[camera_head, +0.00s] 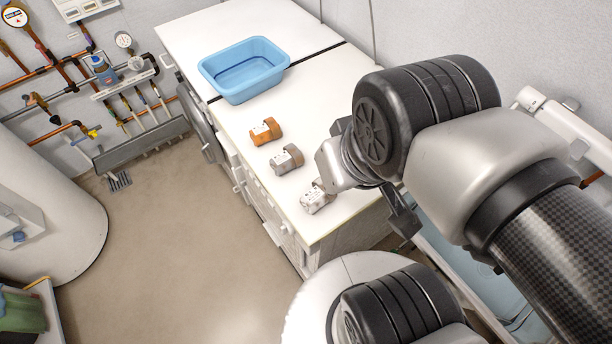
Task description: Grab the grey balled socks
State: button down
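Three small balled-up bundles that look like socks lie in a row on the white worktop. The middle one, the grey balled socks (287,159), is grey-brown. An orange bundle (265,131) lies beyond it, and a pale whitish-grey bundle (316,197) lies nearer the front edge. My gripper (371,178) is to the right of the row, over the worktop's right side. Its dark fingers show apart on either side of my wrist, so it looks open. My wrist hides the space between them. The grey bundle is apart from it.
A blue plastic basin (244,70) stands farther back on the white worktop (232,118). Pipes and gauges line the wall at left, above a white cylindrical tank (50,210). The beige floor (180,240) left of the cabinets is clear.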

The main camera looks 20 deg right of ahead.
aim_at(291, 158)
jog(key=i+j+z, duration=0.15)
jog(key=j, duration=0.2)
jog(key=i+j+z, duration=0.2)
jog(key=j, duration=0.15)
jog(key=i+j+z, duration=0.15)
jog(key=j, duration=0.25)
jog(key=i+j+z, duration=0.2)
jog(key=j, duration=0.2)
jog(key=j+z, duration=0.15)
jog(key=j, duration=0.25)
